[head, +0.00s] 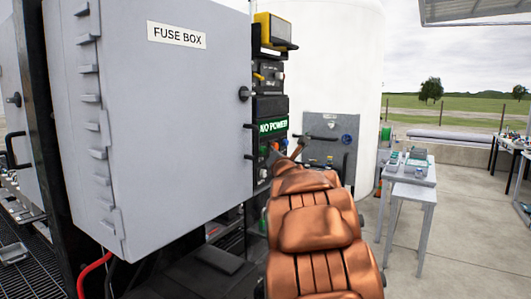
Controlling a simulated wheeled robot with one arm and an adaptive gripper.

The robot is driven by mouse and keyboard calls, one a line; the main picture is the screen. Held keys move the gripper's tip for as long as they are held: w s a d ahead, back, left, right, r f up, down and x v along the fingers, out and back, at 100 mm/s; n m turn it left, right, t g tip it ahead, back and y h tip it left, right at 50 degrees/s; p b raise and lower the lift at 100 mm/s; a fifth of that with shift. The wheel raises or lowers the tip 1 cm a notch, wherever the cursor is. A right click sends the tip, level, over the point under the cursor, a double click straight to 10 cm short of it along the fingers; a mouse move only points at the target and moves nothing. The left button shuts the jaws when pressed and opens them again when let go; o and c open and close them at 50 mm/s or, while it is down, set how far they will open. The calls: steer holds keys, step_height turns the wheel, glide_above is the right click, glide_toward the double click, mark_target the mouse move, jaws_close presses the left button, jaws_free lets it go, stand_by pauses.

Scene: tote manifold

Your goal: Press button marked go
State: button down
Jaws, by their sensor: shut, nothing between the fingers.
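A stack of dark control units (269,106) stands just right of the fuse box. On it a green display (273,126) reads "NO POWER", partly cut off at its left by the fuse box. Below the display is a small panel with an orange spot (275,146). No marking "go" can be read, and I cannot tell which part is that button. My copper-coloured arm reaches toward this lower panel. My gripper (277,155) is at its far end, small and largely hidden by the arm, shut and empty. Whether it touches the panel cannot be seen.
The large grey fuse box (160,120) fills the left and hides part of the stack. A white tank (335,65) and a grey panel with a handle (331,135) stand behind. Grey tables (412,175) stand to the right, with open concrete floor (460,250) around.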

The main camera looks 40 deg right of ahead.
steer(key=shift+w+a+b, duration=0.2)
steer(key=shift+w+b, duration=0.3)
steer(key=shift+w, duration=0.05)
stand_by(0.7)
steer(key=shift+s, duration=0.1)
steer(key=shift+s+d, duration=0.3)
steer(key=shift+s, duration=0.6)
steer(key=shift+s+d+p, duration=0.15)
steer(key=shift+s+d, duration=0.1)
steer(key=shift+s, duration=0.55)
steer(key=shift+s+d+p, duration=0.15)
steer(key=shift+s+d, duration=0.05)
steer(key=shift+s, duration=0.6)
steer(key=shift+s+d+p, duration=0.15)
steer(key=shift+s+d, duration=0.1)
steer(key=shift+s, duration=0.55)
steer(key=shift+f, duration=0.1)
